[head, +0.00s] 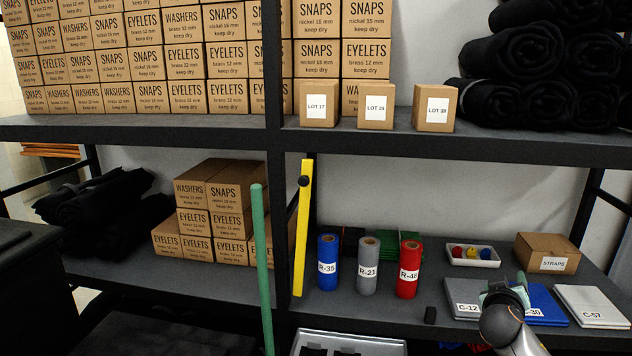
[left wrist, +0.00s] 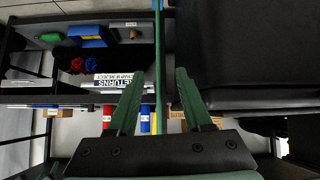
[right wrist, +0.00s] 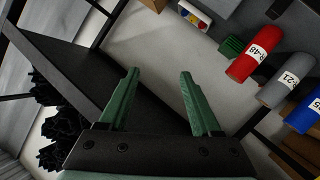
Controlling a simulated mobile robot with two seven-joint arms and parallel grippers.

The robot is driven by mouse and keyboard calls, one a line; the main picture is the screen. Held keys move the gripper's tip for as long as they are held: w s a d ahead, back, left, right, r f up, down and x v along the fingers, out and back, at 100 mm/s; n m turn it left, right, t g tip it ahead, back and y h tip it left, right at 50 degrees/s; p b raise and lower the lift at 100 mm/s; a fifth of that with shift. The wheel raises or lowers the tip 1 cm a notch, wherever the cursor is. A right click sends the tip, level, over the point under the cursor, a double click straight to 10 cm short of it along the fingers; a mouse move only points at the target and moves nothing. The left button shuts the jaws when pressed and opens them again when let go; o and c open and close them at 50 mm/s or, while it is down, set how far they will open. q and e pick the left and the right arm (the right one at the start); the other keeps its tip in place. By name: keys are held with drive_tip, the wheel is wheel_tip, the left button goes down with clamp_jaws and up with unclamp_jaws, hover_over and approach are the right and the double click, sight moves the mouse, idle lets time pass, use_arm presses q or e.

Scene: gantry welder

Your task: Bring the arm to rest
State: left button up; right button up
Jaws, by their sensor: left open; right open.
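My right arm (head: 512,325) comes in at the lower right of the head view, in front of the lower shelf. Its wrist hides part of the blue pack and the grey C-12 pack (head: 462,298). In the right wrist view my right gripper (right wrist: 159,72) is open, with nothing between its green fingers. My left gripper (left wrist: 159,72) is outside the head view. The left wrist view shows it open; a thin green pole (left wrist: 159,50) appears in line with the gap, but I see no grip on it.
Rolls R-35 (head: 328,262), R-21 (head: 368,266) and R-48 (head: 408,268) stand on the lower shelf (head: 380,315). A STRAPS box (head: 546,254) and C-57 pack (head: 592,306) are at right. The green pole (head: 262,270) and a yellow bar (head: 301,230) stand upright near the post.

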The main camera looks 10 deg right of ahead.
drive_tip(key=s+a+f+n+y, duration=0.2)
drive_tip(key=s+a+f, duration=0.25)
drive_tip(key=f, duration=0.35)
drive_tip(key=s+a+f+n+g+y, duration=0.1)
drive_tip(key=s+a+f+n+y, duration=0.15)
drive_tip(key=s+f, duration=0.35)
drive_tip(key=s+a+f+n+y, duration=0.2)
drive_tip(key=s+a+f+y, duration=0.15)
drive_tip(key=f, duration=0.55)
drive_tip(key=s+a+f+n+g+y, duration=0.15)
drive_tip(key=s+a+f, duration=0.25)
drive_tip(key=s, duration=0.5)
drive_tip(key=s+a+f+n+g+y, duration=0.15)
drive_tip(key=s+a+f, duration=0.3)
drive_tip(key=s, duration=0.45)
drive_tip(key=a+r+m+t+y, duration=0.1)
drive_tip(key=a+m+t, duration=0.1)
drive_tip(key=a+m, duration=0.4)
drive_tip(key=a, duration=0.5)
drive_tip(key=shift+w+a, duration=0.25)
drive_tip(key=shift+w, duration=0.05)
